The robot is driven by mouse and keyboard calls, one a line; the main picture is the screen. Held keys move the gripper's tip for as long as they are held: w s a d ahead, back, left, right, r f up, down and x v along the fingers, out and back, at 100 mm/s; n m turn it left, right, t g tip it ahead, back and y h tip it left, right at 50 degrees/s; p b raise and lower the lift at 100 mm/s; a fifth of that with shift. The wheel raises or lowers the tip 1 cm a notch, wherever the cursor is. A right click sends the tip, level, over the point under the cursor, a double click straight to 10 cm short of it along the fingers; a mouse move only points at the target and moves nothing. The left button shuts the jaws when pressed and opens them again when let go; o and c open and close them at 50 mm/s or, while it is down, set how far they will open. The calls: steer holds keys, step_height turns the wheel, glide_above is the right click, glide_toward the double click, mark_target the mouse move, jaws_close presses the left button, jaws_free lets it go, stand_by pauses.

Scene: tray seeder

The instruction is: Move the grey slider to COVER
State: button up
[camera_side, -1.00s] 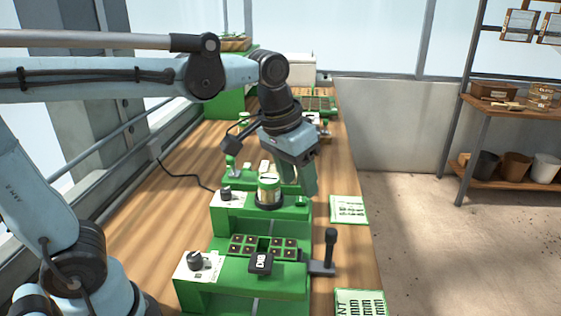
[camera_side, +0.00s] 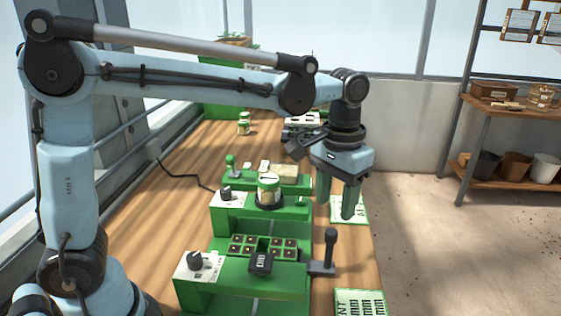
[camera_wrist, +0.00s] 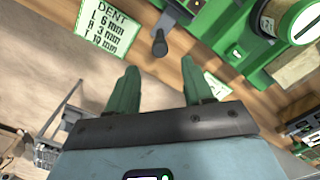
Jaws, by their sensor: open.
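A dark grey upright handle on a flat grey base (camera_side: 322,268) stands at the right side of the front green unit; it is the likeliest grey slider. In the wrist view its dark handle (camera_wrist: 160,46) shows from above, beyond the fingertips. My gripper (camera_side: 336,208) is open and empty, pointing down above the table's right edge, behind and above that handle and apart from it. Both green fingers show spread in the wrist view (camera_wrist: 160,68). I cannot read a COVER mark in any view.
The front green unit holds a planting tray (camera_side: 241,238) and a black DIB block (camera_side: 261,264). A green-lidded jar (camera_side: 268,188) stands on the unit behind. Dials (camera_side: 195,261) sit at the left. A DENT card (camera_wrist: 98,32) lies on the table; floor is open to the right.

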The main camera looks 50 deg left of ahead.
mark_target(332, 231)
steer(key=shift+f, duration=3.35)
jaws_close()
